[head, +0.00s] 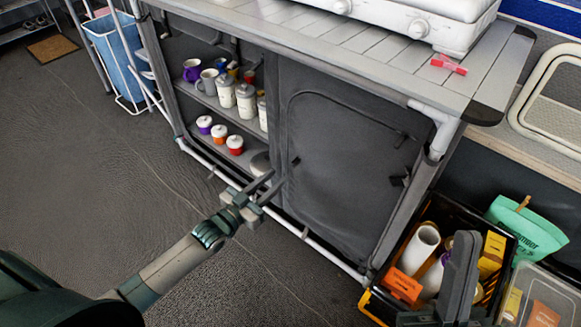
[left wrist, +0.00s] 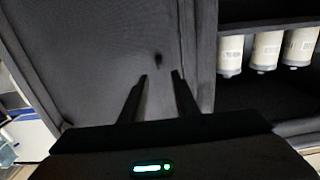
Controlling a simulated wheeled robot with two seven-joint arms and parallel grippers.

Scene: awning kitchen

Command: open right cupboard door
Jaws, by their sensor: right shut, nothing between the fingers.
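The right cupboard door (head: 345,165) is a dark grey fabric panel with a rounded outline, and it looks closed in the head view. A small dark tab (head: 295,161) sits near its left edge. In the left wrist view the door (left wrist: 95,45) fills the left side, and a small dark tab (left wrist: 158,60) shows just beyond my fingertips. My left gripper (head: 273,183) is open in front of the door's lower left edge, with its fingers (left wrist: 160,77) apart and nothing seen between them. My right gripper (head: 463,245) is shut and upright at the lower right, above the crate.
Open shelves (head: 215,105) left of the door hold mugs and canisters. A black crate (head: 372,300) with rolls and boxes stands on the floor at right, beside a green bag (head: 530,228). A white stove (head: 420,25) stands on the countertop. The floor at left is clear.

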